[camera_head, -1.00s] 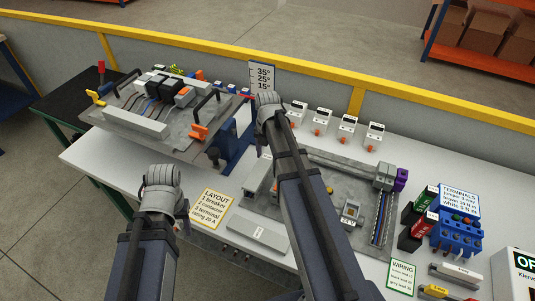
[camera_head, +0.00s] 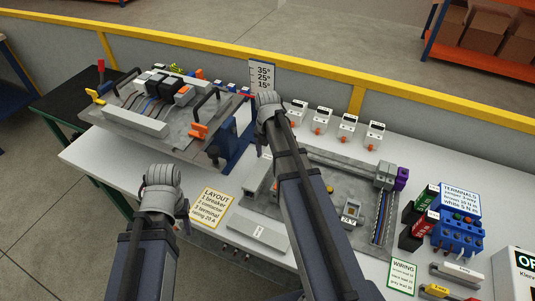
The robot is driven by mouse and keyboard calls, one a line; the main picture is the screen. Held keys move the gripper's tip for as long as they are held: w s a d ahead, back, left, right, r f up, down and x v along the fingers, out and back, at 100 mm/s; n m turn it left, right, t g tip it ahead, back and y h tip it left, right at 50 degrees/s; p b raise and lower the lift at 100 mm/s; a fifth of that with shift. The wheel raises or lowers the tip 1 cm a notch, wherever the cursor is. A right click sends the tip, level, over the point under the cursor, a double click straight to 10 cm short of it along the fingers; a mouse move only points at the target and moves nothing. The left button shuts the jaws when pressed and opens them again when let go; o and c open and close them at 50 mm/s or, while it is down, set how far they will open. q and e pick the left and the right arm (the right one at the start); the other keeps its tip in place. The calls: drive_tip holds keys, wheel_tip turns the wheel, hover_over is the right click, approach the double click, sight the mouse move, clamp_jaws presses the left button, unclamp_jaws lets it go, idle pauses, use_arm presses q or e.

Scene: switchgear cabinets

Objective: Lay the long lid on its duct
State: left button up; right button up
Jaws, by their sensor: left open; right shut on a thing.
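A pale grey bar with a small label (camera_head: 257,236) lies along the front of the right mounting plate (camera_head: 335,205). A grey duct (camera_head: 345,165) runs along that plate's back edge. Another pale bar (camera_head: 135,121) lies on the tilted panel at the left; I cannot tell which bar is the long lid. My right gripper (camera_head: 268,101) is over the back of the bench, right of the tilted panel. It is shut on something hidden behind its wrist. My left gripper (camera_head: 181,210) is open near the bench's front edge, left of the layout card; its fingers are mostly hidden.
The tilted panel (camera_head: 190,140) carries handles and devices. Several white devices (camera_head: 348,127) stand along the back. My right arm covers the plate's middle.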

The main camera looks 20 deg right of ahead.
idle(0.4)
drive_tip(key=o, duration=1.5)
drive_tip(key=shift+r, duration=0.1)
wheel_tip(320, 180, up, 8)
drive_tip(key=p, duration=0.8)
drive_tip(key=shift+f, duration=0.2)
drive_tip(key=shift+s+f, duration=0.1)
